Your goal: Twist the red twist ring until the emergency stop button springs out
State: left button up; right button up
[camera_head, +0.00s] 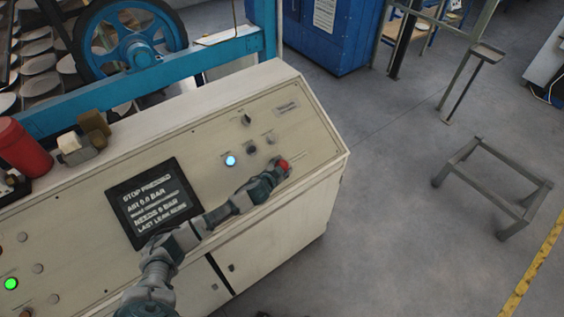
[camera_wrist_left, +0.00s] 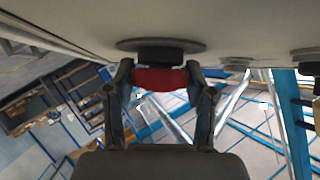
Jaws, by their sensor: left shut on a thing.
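The red twist ring (camera_head: 284,165) of the emergency stop button sits near the right end of the cream control panel (camera_head: 215,130). My left gripper (camera_head: 276,172) reaches it from the lower left, and its fingers are at the ring. In the left wrist view the red ring (camera_wrist_left: 160,78) lies between the two fingers of my left gripper (camera_wrist_left: 160,82), which are shut on it from both sides. Behind the ring are a black collar (camera_wrist_left: 160,56) and a round grey plate (camera_wrist_left: 160,45) against the panel. My right gripper is not in view.
A lit blue-white button (camera_head: 230,160) and dark knobs (camera_head: 251,148) are close to the ring. A dark screen (camera_head: 155,203) reads "STOP PRESSED". A red cylinder (camera_head: 24,148) stands on the left. Open floor and a low metal frame (camera_head: 495,185) are on the right.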

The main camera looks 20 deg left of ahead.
pick_arm(q)
jog(key=m+g+h+p, duration=0.1)
jog(key=p, duration=0.1)
jog(key=m+p, duration=0.1)
jog(key=p, duration=0.1)
jog(key=shift+a+r+m+g+h+p, duration=0.15)
jog(key=shift+r+m+g+h+p, duration=0.15)
jog(key=shift+g+h+p, duration=0.1)
jog(key=shift+f+m+g+h+p, duration=0.3)
jog(key=shift+m+g+p, duration=0.1)
jog(key=shift+m, duration=0.1)
jog(key=shift+f+m+g+h, duration=0.15)
jog(key=shift+m+g+h, duration=0.25)
jog(key=shift+m+g, duration=0.25)
jog(key=shift+s, duration=0.1)
jog(key=o, duration=1.2)
jog(key=v, duration=1.1)
jog(key=shift+s+a+r, duration=0.15)
jog(key=shift+a+r, duration=0.1)
jog(key=shift+a, duration=0.05)
